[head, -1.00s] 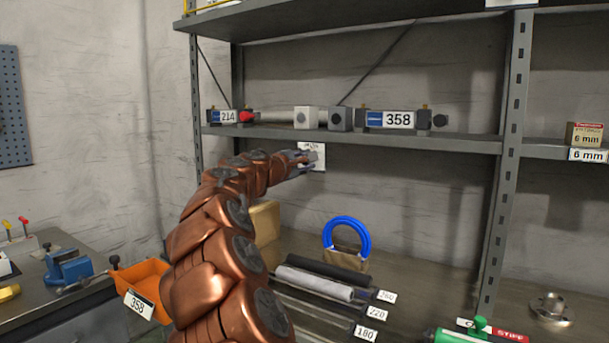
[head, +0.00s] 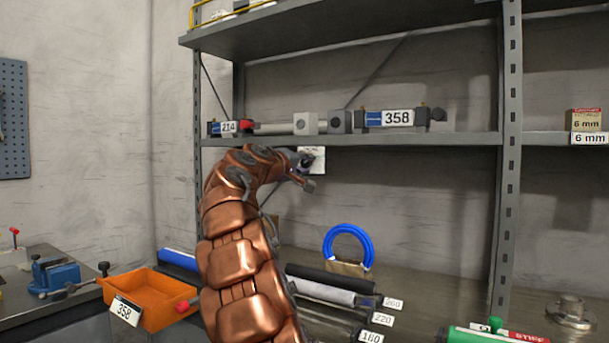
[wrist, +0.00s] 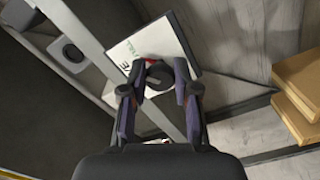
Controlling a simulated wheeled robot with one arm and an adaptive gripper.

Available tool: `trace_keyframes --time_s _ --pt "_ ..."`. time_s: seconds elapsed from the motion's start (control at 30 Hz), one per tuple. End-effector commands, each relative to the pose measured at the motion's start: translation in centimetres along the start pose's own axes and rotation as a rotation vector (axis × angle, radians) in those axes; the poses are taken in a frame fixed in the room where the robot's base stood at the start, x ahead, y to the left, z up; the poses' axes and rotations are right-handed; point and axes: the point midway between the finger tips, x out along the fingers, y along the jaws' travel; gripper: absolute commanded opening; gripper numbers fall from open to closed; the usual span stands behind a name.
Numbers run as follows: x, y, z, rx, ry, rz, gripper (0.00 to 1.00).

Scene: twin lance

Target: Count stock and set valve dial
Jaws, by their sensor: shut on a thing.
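A white plate (head: 317,153) with dark print hangs at the front edge of the middle shelf. It also shows in the wrist view (wrist: 172,42), with green and black lettering partly hidden. A dark round dial knob (wrist: 158,73) stands out from the plate between my fingers. My gripper (head: 306,170) is at the plate; in the wrist view, its two fingers (wrist: 160,80) are shut on the knob from both sides. The knob's scale and pointer cannot be read. Stock labels 260 (head: 394,303), 220 (head: 383,320) and 180 (head: 371,337) mark the rolls and bars below.
On the shelf above stand units labelled 358 (head: 397,118) and 214 (head: 229,127). An orange bin (head: 160,310) labelled 358 is at lower left, beside a blue vise (head: 58,275). A blue coil (head: 348,247) stands behind the rolls. Cardboard boxes (wrist: 300,82) show in the wrist view.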

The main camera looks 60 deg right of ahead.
Motion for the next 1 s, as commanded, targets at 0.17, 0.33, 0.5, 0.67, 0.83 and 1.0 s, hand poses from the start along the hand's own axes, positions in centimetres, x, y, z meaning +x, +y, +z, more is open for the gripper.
trace_keyframes --time_s 0.17,0.33,0.5,0.67,0.83,1.0 --pt "0.01 -0.25 0.06 0.078 0.000 -0.001 0.00" --pt "0.06 -0.27 0.13 0.116 -0.003 -0.003 0.00" --pt "0.05 -0.24 0.11 0.132 -0.004 -0.003 0.00" --pt "0.03 -0.21 0.08 0.135 -0.004 -0.003 0.00" --pt "0.01 -0.22 0.06 0.134 -0.003 -0.003 0.00" --pt "-0.01 -0.18 0.03 0.134 -0.002 -0.003 0.44"
